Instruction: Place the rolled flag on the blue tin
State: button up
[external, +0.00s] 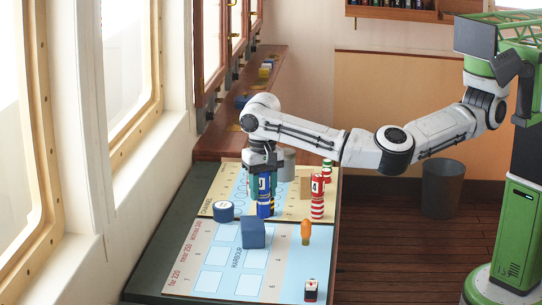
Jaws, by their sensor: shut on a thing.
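Nothing lies on the tin's top.
A blue block (253,234) stands just in front of the held cylinder. An orange piece (306,232) and a small red-white-black block (311,291) stand nearer. The chart's front left is clear.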

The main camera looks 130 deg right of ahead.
jog(key=shift+f, duration=1)
jog(key=o, duration=1.1)
jog(key=shift+f, duration=0.1)
jog(key=shift+c, duration=0.2)
notch_tip(320, 180, up, 12)
jog(key=shift+r+b, duration=0.15)
jog(key=shift+b, duration=0.2)
